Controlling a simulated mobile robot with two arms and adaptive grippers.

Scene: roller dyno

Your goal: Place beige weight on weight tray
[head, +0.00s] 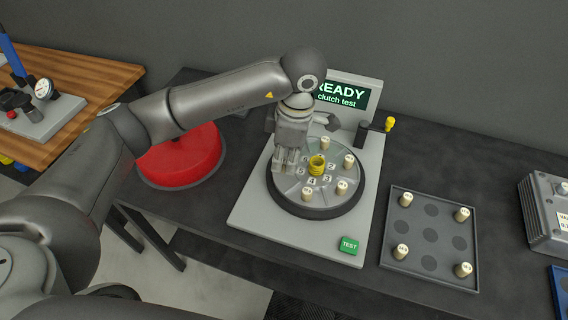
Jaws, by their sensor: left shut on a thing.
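My left gripper (285,168) points down over the left side of the round dyno disc (318,207). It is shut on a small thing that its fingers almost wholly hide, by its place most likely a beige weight. Several beige weights stand in the disc around a yellow knob (317,165), among them one at the front (307,194) and one at the right (348,160). The dark weight tray (430,280) lies to the right. A beige weight stands near each of its corners, such as the back right one (462,214); its other round spots are empty. My right gripper is not in view.
A screen (341,97) reading READY stands behind the disc, with a yellow-tipped lever (388,125) beside it. A green TEST button (348,245) is at the front. A red round object (181,158) lies left; a grey box (546,213) stands far right.

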